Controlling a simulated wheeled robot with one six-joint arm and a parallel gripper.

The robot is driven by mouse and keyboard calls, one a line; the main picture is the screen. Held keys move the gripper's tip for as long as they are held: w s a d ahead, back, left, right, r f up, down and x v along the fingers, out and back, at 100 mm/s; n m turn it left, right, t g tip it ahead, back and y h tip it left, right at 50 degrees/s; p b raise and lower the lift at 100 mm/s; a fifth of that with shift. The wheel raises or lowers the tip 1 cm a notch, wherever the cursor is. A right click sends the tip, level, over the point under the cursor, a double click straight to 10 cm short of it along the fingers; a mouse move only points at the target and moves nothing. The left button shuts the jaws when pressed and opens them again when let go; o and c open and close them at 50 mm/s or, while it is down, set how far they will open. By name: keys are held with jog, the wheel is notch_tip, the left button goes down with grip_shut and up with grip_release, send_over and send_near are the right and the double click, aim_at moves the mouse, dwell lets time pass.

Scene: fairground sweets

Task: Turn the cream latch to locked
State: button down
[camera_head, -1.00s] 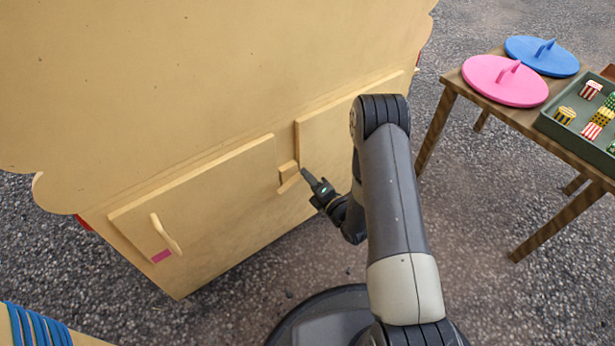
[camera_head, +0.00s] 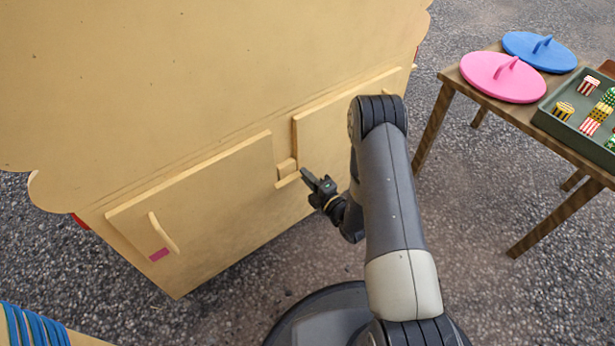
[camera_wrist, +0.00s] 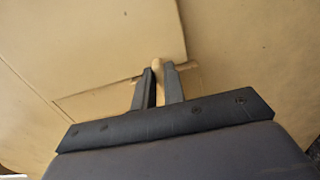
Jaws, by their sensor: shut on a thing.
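The cream latch (camera_head: 287,168) is a small block on the cream cabinet front, beside the inner edge of the right-hand door. My gripper (camera_head: 305,173) reaches it from the right in the head view, with its fingertips at the latch. In the wrist view, a rounded cream end of the latch (camera_wrist: 157,64) shows between the two fingertips of my gripper (camera_wrist: 158,72), which is shut on it. The fingers hide part of the latch, and its lock position cannot be read.
The left door (camera_head: 200,195) has a cream handle (camera_head: 163,232) and a pink mark (camera_head: 159,254). At right, a wooden table (camera_head: 450,78) holds a pink lid (camera_head: 500,80), a blue lid (camera_head: 545,50) and a tray (camera_head: 552,125) of striped tubs.

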jog(key=c, duration=1.5)
grip_release()
jog(key=p+v, duration=0.3)
jog(key=v, duration=0.7)
jog(key=shift+s+d, duration=0.25)
jog(key=shift+s, duration=0.1)
jog(key=shift+w, duration=0.1)
jog(key=b+x, duration=0.3)
jog(key=x, duration=0.7)
jog(key=shift+w+a, duration=0.3)
